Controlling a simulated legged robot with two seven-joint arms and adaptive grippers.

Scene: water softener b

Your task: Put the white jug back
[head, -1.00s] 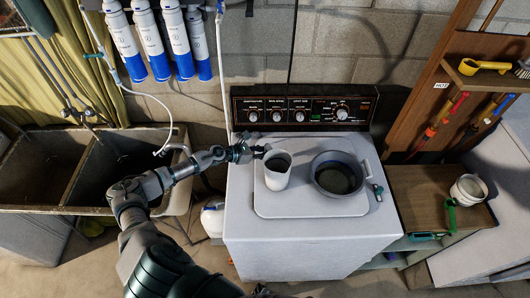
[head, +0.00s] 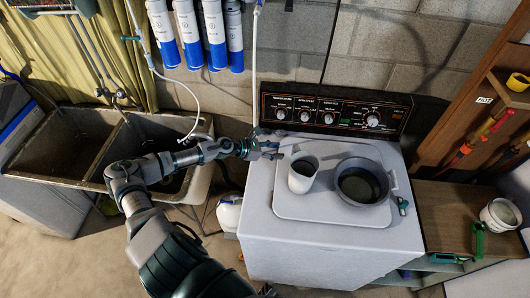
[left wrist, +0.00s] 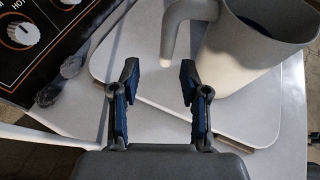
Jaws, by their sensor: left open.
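The white jug (head: 303,174) stands upright on the white lid (head: 290,210) on top of the washing machine, left of a grey round pot. My left gripper (head: 270,149) is open and empty, just to the left of the jug and behind it. In the left wrist view the jug (left wrist: 250,45) fills the upper right, and its handle (left wrist: 172,40) hangs just beyond the open fingertips of my left gripper (left wrist: 160,75), roughly between them. I cannot tell whether anything touches. My right gripper is not in view.
The grey pot (head: 362,184) sits on the lid's right half. The control panel (head: 335,112) rises behind. A double sink (head: 100,155) is on the left, with a white hose (head: 172,97) above. A wooden shelf (head: 440,210) with a tin (head: 499,214) stands on the right.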

